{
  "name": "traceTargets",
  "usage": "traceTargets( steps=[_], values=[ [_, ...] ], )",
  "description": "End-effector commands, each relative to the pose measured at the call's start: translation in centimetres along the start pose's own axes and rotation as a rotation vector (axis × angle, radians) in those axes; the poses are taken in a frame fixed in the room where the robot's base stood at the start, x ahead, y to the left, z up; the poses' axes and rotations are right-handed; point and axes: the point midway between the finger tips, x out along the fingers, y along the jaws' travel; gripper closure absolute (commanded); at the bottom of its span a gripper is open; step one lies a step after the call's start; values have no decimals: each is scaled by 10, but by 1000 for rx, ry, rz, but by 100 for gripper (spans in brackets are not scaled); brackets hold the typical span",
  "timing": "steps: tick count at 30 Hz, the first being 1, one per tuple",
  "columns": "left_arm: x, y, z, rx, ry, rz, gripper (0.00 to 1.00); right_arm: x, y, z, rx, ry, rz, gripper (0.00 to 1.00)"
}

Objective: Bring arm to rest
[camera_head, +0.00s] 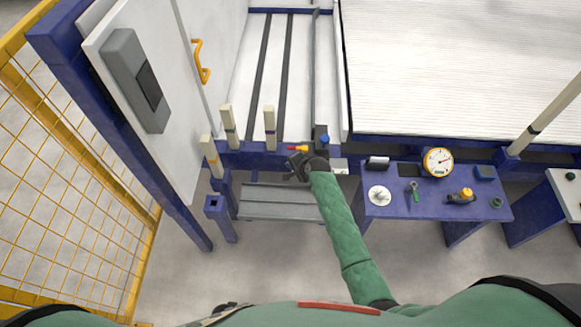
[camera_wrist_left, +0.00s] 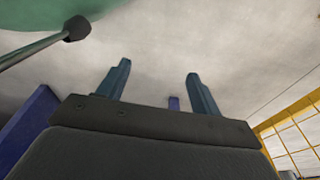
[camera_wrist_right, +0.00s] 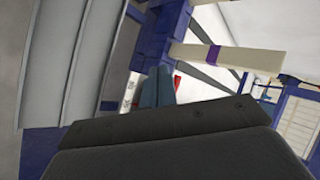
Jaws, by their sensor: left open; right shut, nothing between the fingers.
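My right gripper (camera_head: 297,166) is shut and empty, at the end of the green-sleeved arm reaching forward in the head view. It is beside the blue frame front, above the grey slatted tray. Its fingers are together in the right wrist view (camera_wrist_right: 157,88). My left gripper (camera_wrist_left: 158,85) is open and empty over bare floor in the left wrist view. A cream pipe with a purple band (camera_wrist_right: 230,58) also shows in the right wrist view.
A blue square holder (camera_head: 216,206) is empty. A grey tray (camera_head: 280,203) lies under my right gripper. A blue table (camera_head: 430,205) with a gauge (camera_head: 438,161) and small tools stands right of the arm. A yellow mesh fence (camera_head: 70,190) is at left. Floor in front is clear.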

Motion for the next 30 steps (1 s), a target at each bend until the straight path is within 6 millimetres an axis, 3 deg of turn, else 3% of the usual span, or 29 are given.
traceTargets(
  steps=[7,24,30],
  values=[
    [-9,3,-6,-3,-2,4,35,-11,-2,6,0,0,0,100],
    [-7,6,-5,-2,-3,7,35,-12,-2,6,-5,0,0,100],
    [-7,5,-3,-2,-14,6,35,-12,-2,6,-169,5,1,100]
  ],
)
